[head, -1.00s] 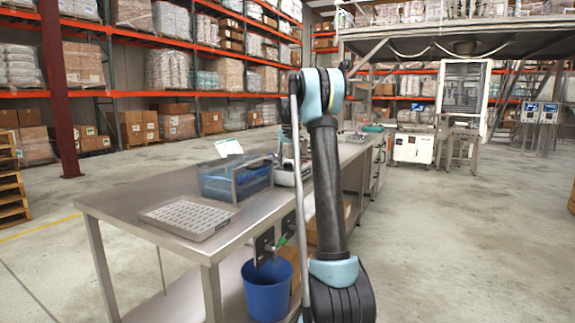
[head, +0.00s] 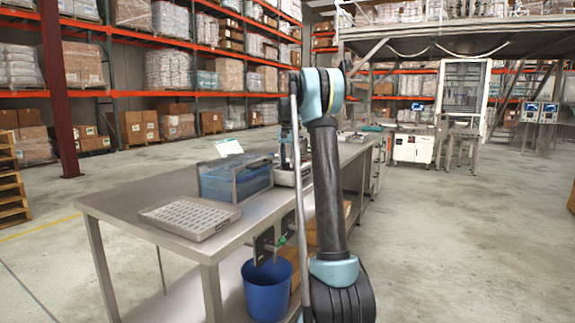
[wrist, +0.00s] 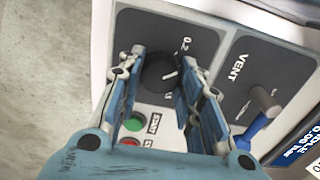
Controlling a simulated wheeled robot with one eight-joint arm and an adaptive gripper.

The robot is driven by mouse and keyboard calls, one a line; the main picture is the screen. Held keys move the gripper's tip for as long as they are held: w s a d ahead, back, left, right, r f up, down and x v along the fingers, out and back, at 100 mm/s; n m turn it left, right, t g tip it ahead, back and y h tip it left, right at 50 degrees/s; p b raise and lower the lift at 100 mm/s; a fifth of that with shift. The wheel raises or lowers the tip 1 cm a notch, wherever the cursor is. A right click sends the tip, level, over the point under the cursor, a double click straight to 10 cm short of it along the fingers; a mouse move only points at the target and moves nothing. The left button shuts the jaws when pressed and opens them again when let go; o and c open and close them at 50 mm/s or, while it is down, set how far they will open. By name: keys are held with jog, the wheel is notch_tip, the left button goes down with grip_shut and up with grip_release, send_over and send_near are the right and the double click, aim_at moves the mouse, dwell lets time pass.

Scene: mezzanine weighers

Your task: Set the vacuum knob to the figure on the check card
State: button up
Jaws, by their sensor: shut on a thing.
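The vacuum knob (wrist: 158,72) is a round black dial with a white pointer line, on a dark scale panel (wrist: 200,38) in the wrist view. A "0.2" mark shows above and right of it; other marks are partly hidden by my fingers. The pointer line points to the picture's right, slightly up. My gripper (wrist: 161,60) is shut on the knob, one blue-padded finger on each side. In the head view my gripper (head: 288,150) is partly hidden behind my arm at the bench.
Right of the knob are a VENT panel with a grey post (wrist: 264,100) and a blue lever (wrist: 252,131). A green button (wrist: 133,124) and a display (wrist: 300,140) are near. The bench (head: 262,212) holds a blue bin (head: 235,182) and a white tray (head: 188,217).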

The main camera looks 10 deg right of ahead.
jog(key=shift+m, duration=1.6)
jog(key=o, duration=1.1)
notch_tip(320, 180, up, 12)
jog(key=shift+w+f, duration=0.1)
